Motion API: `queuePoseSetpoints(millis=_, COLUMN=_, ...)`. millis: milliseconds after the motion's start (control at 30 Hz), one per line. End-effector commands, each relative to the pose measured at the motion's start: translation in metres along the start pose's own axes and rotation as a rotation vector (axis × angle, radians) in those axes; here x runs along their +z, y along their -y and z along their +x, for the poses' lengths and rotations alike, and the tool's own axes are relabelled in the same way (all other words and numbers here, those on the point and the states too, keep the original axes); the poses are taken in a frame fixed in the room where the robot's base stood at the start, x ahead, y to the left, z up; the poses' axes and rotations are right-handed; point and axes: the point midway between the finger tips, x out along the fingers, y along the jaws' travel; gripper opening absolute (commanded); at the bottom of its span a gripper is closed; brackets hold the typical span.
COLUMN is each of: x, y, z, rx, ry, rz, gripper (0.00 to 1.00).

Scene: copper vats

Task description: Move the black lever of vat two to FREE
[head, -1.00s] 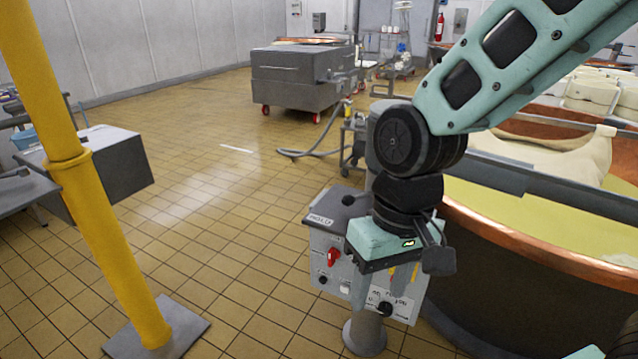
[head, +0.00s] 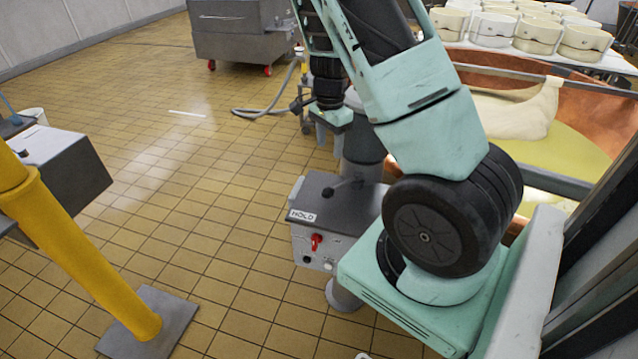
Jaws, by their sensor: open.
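The control box (head: 336,203) stands on a post beside the copper vat (head: 590,125). A black lever (head: 343,188) lies on its dark top, behind a white label reading HOLD (head: 302,216). No FREE label is legible, and my arm covers the right part of the box. My gripper (head: 331,138) is open and empty, pointing down. It appears beyond and above the lever in the picture, apart from it. Its fingers are small and partly dark, so their exact spacing is hard to see.
A red switch (head: 316,242) is on the box's front. A yellow post (head: 85,265) on a floor plate stands at left. A grey wheeled tank (head: 240,35) and a hose (head: 262,112) are farther back. The tiled floor left of the box is clear.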

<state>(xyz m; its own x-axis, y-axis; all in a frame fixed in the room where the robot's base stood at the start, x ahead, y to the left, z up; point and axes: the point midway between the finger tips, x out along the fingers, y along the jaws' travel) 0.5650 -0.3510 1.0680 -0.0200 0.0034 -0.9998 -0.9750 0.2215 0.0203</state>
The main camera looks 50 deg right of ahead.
Motion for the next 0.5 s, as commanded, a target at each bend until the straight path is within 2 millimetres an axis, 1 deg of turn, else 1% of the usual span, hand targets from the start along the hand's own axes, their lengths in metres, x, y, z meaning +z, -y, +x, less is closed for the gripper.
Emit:
queuePoseSetpoints(millis=33, x=0.000, y=-0.002, z=0.010, rx=0.006, ry=0.001, rz=0.002, gripper=0.50)
queuePoseSetpoints(millis=500, x=0.000, y=-0.002, z=0.107, rx=0.006, ry=0.002, rz=-0.001, gripper=0.50)
